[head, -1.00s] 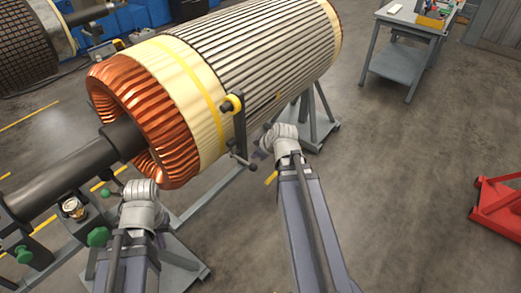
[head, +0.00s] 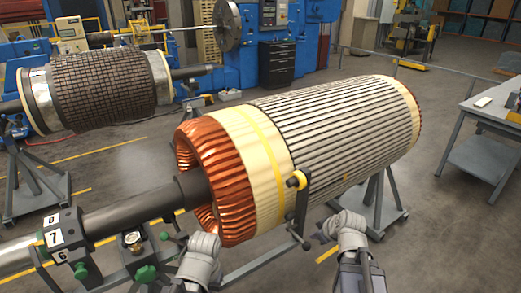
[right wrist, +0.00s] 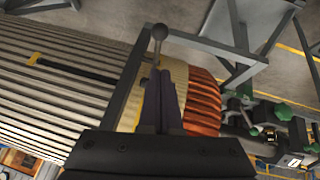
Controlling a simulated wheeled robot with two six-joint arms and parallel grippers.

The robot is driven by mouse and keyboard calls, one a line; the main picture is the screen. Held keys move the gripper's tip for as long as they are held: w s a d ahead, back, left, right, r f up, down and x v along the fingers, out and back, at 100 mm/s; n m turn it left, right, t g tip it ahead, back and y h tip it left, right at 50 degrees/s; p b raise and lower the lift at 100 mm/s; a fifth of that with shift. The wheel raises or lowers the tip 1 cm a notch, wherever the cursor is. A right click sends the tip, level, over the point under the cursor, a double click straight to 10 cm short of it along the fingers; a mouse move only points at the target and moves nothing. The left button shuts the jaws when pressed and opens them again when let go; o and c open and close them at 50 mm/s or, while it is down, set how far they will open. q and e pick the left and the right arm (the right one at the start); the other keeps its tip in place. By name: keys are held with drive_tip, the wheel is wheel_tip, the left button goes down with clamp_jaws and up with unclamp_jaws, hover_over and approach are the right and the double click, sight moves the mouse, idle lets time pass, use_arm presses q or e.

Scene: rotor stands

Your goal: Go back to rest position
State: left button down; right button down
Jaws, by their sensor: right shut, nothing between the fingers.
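A large rotor (head: 340,130) lies on its stand, with copper windings (head: 215,185) and a cream band at the near end and dark ribs along its body. A clamp with a yellow knob and a crank handle (head: 300,215) hangs at its side. My right gripper (head: 323,231) is low in front of the rotor, right of the handle and apart from it. In the right wrist view its fingers (right wrist: 160,98) are closed together and empty, with the handle's ball beyond them. My left wrist shows below the windings, its fingers hidden.
A shaft support with green knobs (head: 146,273) and a number block stands at lower left. A second rotor (head: 95,90) is behind it. A grey table (head: 485,150) stands at right. The floor at lower right is clear.

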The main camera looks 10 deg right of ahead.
drive_tip(key=s+a+f+g+b, duration=0.1)
drive_tip(key=s+a, duration=0.3)
drive_tip(key=a, duration=0.4)
drive_tip(key=s+a+f+m+g+h+b, duration=0.1)
drive_tip(key=s+a+f+g, duration=0.2)
drive_tip(key=a, duration=0.5)
drive_tip(key=s+a+f+g+h+b, duration=0.1)
drive_tip(key=s+a+f+g, duration=0.2)
drive_tip(key=s+a, duration=0.2)
drive_tip(key=a, duration=0.3)
drive_tip(key=shift+s+m, duration=0.35)
drive_tip(key=shift+m, duration=0.05)
drive_tip(key=shift+f, duration=0.1)
